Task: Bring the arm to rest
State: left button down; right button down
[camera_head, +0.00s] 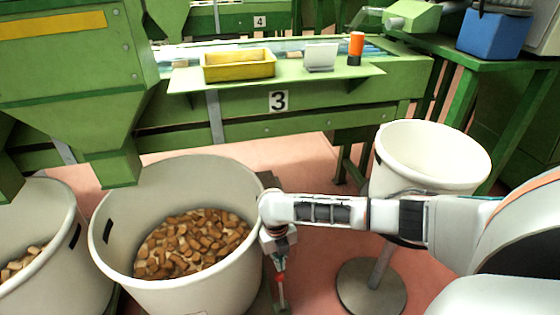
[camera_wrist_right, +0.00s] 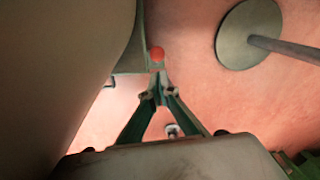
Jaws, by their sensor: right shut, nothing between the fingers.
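My right arm (camera_head: 410,217) reaches in from the right in the head view, and its wrist bends down just right of the large white bin of corks (camera_head: 105,240). My right gripper (camera_head: 280,292) points down beside that bin's outer wall, low over the floor. In the right wrist view the right gripper (camera_wrist_right: 157,72) has its fingertips together with nothing held between them. The bin's pale wall (camera_wrist_right: 60,70) fills the left of that view, close to the fingers. My left gripper is not in view.
An empty-looking white bin (camera_head: 430,160) stands on a post with a round base (camera_head: 372,288) at the right. Another cork bin (camera_head: 60,225) is at far left. A green machine bench holds a yellow tray (camera_head: 238,77) and an orange-topped item (camera_head: 356,45).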

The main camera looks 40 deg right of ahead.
jog(key=shift+s+a, duration=0.1)
jog(key=shift+s, duration=0.1)
dwell(0.4)
jog(key=shift+a+r, duration=0.1)
